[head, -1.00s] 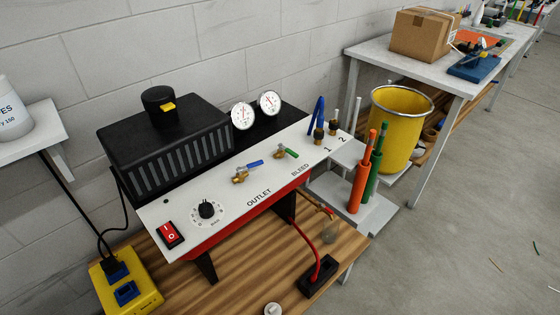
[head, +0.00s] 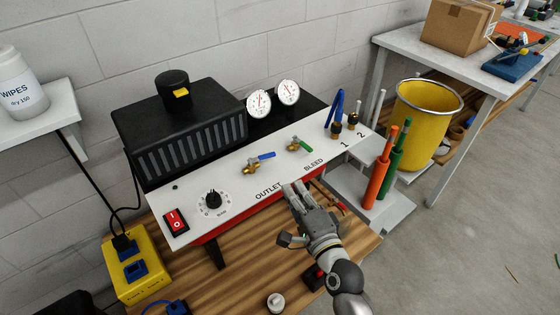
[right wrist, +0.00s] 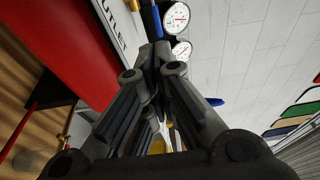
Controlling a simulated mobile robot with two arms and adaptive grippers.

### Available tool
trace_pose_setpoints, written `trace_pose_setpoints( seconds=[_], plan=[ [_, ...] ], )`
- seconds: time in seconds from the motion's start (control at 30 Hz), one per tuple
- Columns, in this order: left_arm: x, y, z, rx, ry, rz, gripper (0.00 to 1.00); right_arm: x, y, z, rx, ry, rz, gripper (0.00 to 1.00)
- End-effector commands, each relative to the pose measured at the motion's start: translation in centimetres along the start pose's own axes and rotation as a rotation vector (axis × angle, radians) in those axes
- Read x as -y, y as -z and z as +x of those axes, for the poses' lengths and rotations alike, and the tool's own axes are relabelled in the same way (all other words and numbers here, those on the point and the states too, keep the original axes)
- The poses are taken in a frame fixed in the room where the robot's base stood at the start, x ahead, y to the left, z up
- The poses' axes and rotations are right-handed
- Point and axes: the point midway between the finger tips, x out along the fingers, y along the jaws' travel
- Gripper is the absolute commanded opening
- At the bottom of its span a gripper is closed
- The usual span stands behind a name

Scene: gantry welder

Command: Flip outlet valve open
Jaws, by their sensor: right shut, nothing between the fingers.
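The outlet valve (head: 252,166) is a brass valve with a blue lever on the white sloping panel, above the word OUTLET. Its lever points right, roughly along the panel's length. The bleed valve (head: 296,147), with a green lever, sits to its right. My right gripper (head: 291,189) is shut and empty near the panel's front edge, below and to the right of the outlet valve and apart from it. In the right wrist view the closed fingers (right wrist: 156,60) hide part of the panel, with a blue piece just beyond their tips. My left gripper is not in view.
Two gauges (head: 272,98) stand behind the valves. Orange and green rods (head: 380,180) stand at right, near a yellow bin (head: 425,125).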

Motion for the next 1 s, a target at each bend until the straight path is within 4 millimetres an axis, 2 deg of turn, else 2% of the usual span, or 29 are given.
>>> trace_pose_setpoints(
  seconds=[0.03, 0.3, 0.5, 0.7, 1.0],
  plan=[
    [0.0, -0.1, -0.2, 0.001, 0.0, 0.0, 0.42, 0.3, 0.0, 1.2, 0.0, 0.003, 0.0, 0.0],
    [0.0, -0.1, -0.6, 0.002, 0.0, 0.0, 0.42, 0.1, 0.0, 6.5, 0.0, 0.001, -0.002, 0.0],
    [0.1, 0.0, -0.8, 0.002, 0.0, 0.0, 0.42, 0.1, 0.0, 9.2, 0.0, 0.0, -0.001, 0.0],
    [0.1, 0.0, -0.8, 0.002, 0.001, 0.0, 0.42, 0.0, 0.0, 10.3, 0.0, -0.001, -0.002, 0.0],
    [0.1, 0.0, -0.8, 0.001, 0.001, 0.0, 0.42, -0.1, 0.0, 10.4, 0.0, -0.001, -0.002, 0.0]
  ],
)
